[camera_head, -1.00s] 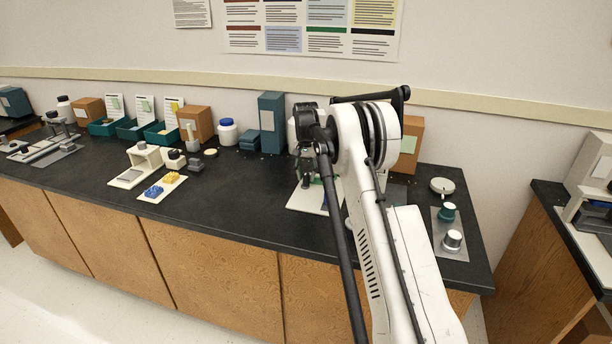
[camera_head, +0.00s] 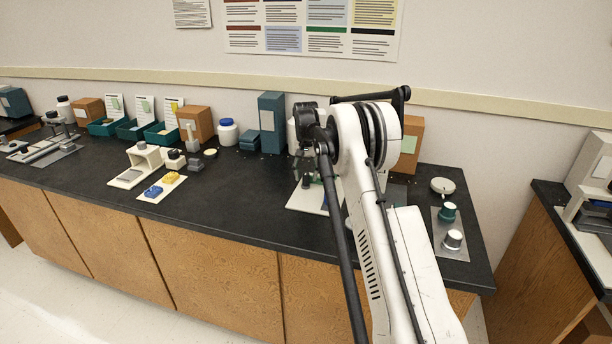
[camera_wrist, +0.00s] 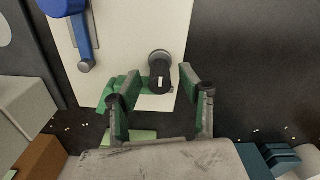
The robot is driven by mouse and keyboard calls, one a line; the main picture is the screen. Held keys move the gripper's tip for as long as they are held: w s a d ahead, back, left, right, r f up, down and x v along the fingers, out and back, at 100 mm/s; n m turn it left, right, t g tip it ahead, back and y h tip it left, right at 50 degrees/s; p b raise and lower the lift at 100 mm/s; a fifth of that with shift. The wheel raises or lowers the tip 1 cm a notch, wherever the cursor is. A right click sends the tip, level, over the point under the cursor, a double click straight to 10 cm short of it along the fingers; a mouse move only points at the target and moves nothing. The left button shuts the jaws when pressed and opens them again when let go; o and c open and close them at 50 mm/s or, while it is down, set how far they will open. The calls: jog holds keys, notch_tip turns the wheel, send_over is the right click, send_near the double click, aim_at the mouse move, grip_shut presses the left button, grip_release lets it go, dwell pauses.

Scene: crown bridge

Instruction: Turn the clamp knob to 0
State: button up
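In the wrist view, a black elongated knob (camera_wrist: 160,78) with a small white mark on it stands on a white plate (camera_wrist: 118,55), with a round grey part at its far end. I take it to be the clamp knob; no scale or numbers are readable. My gripper (camera_wrist: 158,82) is open, with one green-padded finger on each side of the knob. Gaps seem to show on both sides; contact cannot be made out. In the head view, my arm partly hides the white plate (camera_head: 300,204) and my gripper (camera_head: 307,181), and the knob cannot be made out.
A blue lever (camera_wrist: 84,38) with a grey round end stands on the plate, left of the knob in the wrist view. Teal boxes (camera_head: 271,123) stand behind, near the wall.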

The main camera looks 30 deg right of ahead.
aim_at(305, 174)
jog(key=shift+r, duration=0.1)
notch_tip(305, 174, up, 12)
dwell(0.6)
dwell(0.4)
jog(key=s+a+r+n+t, duration=0.2)
jog(key=s+a+r, duration=0.6)
jog(key=s, duration=0.3)
jog(key=s+a+r+n+t, duration=0.1)
jog(key=s+a+r, duration=0.7)
jog(key=s, duration=0.3)
jog(key=s+a+f+n+t, duration=0.1)
jog(key=s+a+f, duration=0.2)
jog(key=s, duration=0.6)
jog(key=s+a+f+n+t, duration=0.1)
jog(key=s+a+f, duration=0.2)
jog(key=s, duration=0.6)
jog(key=s+a+f+n+t, duration=0.1)
jog(key=s+a+f+t, duration=0.1)
jog(key=s, duration=0.8)
notch_tip(305, 174, down, 2)
jog(key=shift+a+f, duration=0.25)
jog(key=shift+a, duration=0.4)
